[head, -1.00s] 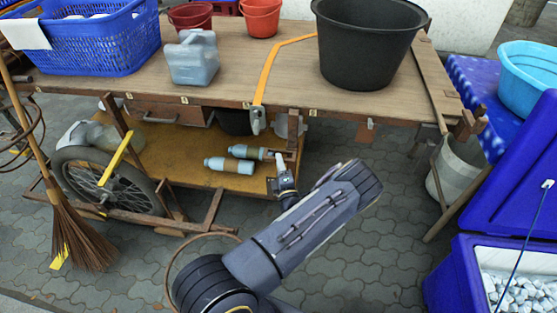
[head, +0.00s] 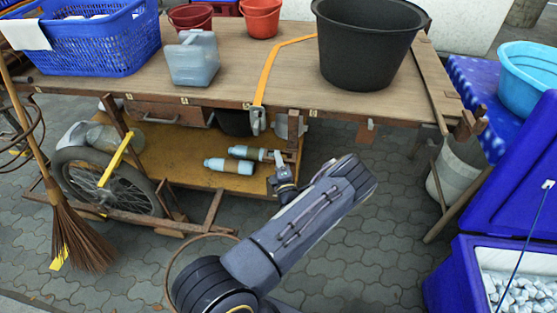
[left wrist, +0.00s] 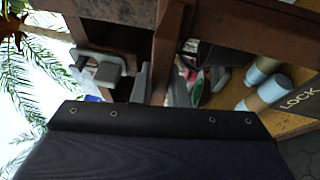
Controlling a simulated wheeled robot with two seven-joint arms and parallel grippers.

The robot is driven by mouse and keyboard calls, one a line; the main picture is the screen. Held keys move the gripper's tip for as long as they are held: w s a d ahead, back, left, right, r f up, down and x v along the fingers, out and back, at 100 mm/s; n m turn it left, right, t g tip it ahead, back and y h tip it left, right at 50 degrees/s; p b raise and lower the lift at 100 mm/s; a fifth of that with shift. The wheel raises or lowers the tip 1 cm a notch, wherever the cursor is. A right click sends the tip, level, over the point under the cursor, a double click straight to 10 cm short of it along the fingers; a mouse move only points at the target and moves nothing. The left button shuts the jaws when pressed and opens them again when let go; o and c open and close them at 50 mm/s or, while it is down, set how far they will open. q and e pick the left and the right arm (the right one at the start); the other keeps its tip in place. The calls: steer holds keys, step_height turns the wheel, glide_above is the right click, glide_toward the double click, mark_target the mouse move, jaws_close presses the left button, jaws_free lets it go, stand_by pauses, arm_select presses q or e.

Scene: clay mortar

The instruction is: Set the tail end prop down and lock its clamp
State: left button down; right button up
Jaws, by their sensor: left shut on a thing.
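My left gripper (head: 282,167) reaches in at the tail end of the cart's lower deck, just below the tabletop edge. In the left wrist view its grey fingers (left wrist: 160,88) are close on either side of a narrow brown bar (left wrist: 166,48), which looks like the tail end prop. The gripper is shut on it. The prop's foot is hidden, so I cannot tell whether it touches the ground. A dark strip lettered LOCK (left wrist: 298,98) shows at the right. I cannot make out the clamp's position. My right gripper is not in view.
Two pale bottles (head: 229,166) lie on the yellow lower deck (head: 180,150).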

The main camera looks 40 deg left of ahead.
arm_select(q)
step_height(320, 180, down, 11)
steer(key=b, duration=0.8)
steer(key=shift+r, duration=0.2)
steer(key=c, duration=1.4)
jaws_free()
steer(key=shift+c, duration=0.2)
steer(key=shift+d, duration=0.1)
steer(key=p+v, duration=0.1)
steer(key=v, duration=0.6)
steer(key=shift+s+d, duration=0.25)
steer(key=shift+d, duration=0.05)
